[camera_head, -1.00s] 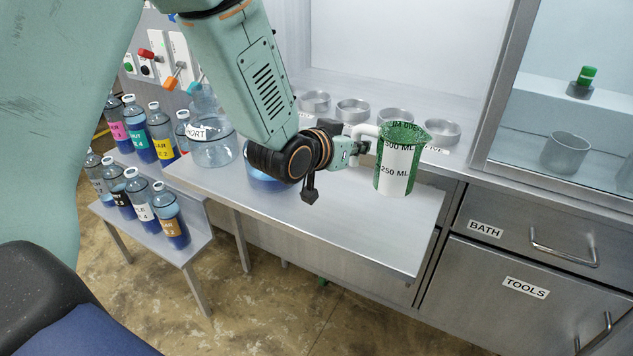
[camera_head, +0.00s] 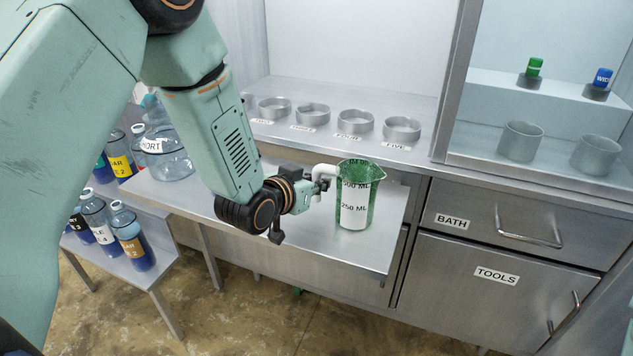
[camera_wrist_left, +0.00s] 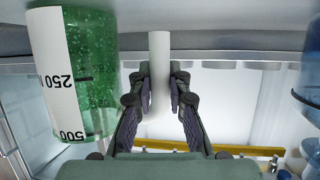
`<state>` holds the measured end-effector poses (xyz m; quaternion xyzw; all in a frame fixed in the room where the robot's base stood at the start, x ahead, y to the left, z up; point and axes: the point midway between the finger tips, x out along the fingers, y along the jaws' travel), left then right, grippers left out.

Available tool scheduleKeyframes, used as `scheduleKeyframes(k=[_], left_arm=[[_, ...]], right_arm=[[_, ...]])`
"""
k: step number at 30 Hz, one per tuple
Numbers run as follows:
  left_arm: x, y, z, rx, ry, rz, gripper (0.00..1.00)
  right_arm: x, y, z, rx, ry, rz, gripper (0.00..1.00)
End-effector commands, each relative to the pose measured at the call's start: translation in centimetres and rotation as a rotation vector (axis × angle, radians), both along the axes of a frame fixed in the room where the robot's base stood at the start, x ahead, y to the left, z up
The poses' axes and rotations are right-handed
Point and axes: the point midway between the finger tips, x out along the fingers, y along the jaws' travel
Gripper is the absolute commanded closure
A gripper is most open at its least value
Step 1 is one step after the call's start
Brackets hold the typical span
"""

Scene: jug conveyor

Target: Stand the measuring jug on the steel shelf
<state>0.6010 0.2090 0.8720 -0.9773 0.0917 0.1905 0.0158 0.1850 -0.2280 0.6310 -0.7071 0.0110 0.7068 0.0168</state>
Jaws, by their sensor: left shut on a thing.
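The measuring jug (camera_head: 354,212) is green and see-through, with a white scale panel and a white handle (camera_head: 325,172). It is upright over the right end of the steel shelf (camera_head: 330,251). I cannot tell whether its base touches the shelf. My left gripper (camera_head: 319,184) is shut on the handle, to the left of the jug's body. In the left wrist view the jug (camera_wrist_left: 100,75) is at the left, upside down in the picture, and the handle (camera_wrist_left: 159,60) passes between the fingers (camera_wrist_left: 158,92). My right gripper is out of view.
A large clear flask (camera_head: 170,160) stands at the shelf's left end. Several labelled bottles (camera_head: 130,240) stand on a lower stand at left. Several metal rings (camera_head: 355,122) line the counter behind. Drawers (camera_head: 505,225) are at right. The shelf front is bare.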

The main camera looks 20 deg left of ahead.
Motion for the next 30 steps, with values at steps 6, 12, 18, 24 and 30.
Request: scheduleKeyframes(k=[6,12,18,24,30], left_arm=[[0.0,0.0,-0.3,0.000,0.001,0.000,0.74],[0.0,0.0,-0.3,0.000,0.001,0.000,0.61],[0.0,0.0,-0.3,0.000,0.001,0.000,0.61],[-0.7,0.2,0.5,-0.001,0.001,0.002,0.61],[-4.0,0.9,1.9,-0.004,0.003,0.004,0.61]], right_arm=[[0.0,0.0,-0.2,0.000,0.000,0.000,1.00],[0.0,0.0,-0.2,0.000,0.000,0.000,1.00],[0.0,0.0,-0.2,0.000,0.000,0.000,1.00],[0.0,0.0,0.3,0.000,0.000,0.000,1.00],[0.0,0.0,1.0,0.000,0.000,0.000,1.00]])
